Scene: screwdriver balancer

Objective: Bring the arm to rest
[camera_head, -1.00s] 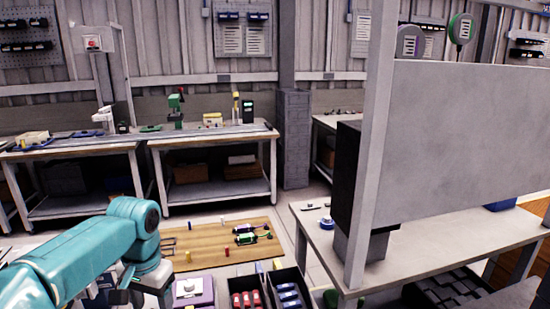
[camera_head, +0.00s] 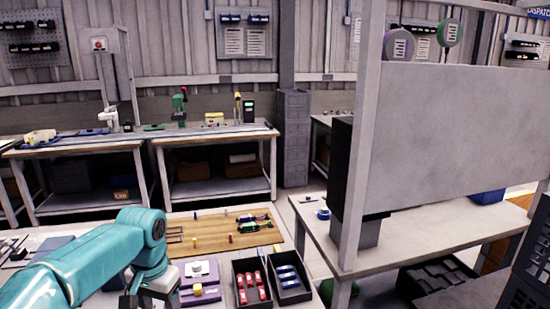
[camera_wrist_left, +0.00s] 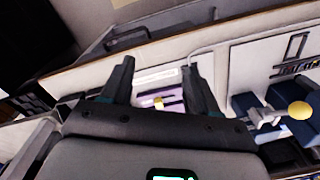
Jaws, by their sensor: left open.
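My left arm is teal and comes in from the left in the head view. Its gripper (camera_head: 148,292) is at the lower edge, dark and partly cut off, left of the purple fixtures (camera_head: 200,270). In the left wrist view the two dark fingers (camera_wrist_left: 158,78) stand wide apart with nothing between them. Beyond them a purple fixture with a yellow part (camera_wrist_left: 160,102) shows. My right gripper is in neither view.
A wooden mat (camera_head: 210,220) holds green and purple tools (camera_head: 252,226). Dark bins of red items (camera_head: 250,285) and blue items (camera_head: 287,283) stand in front. A white bench (camera_head: 400,235) with a tall grey panel (camera_head: 450,140) blocks the right.

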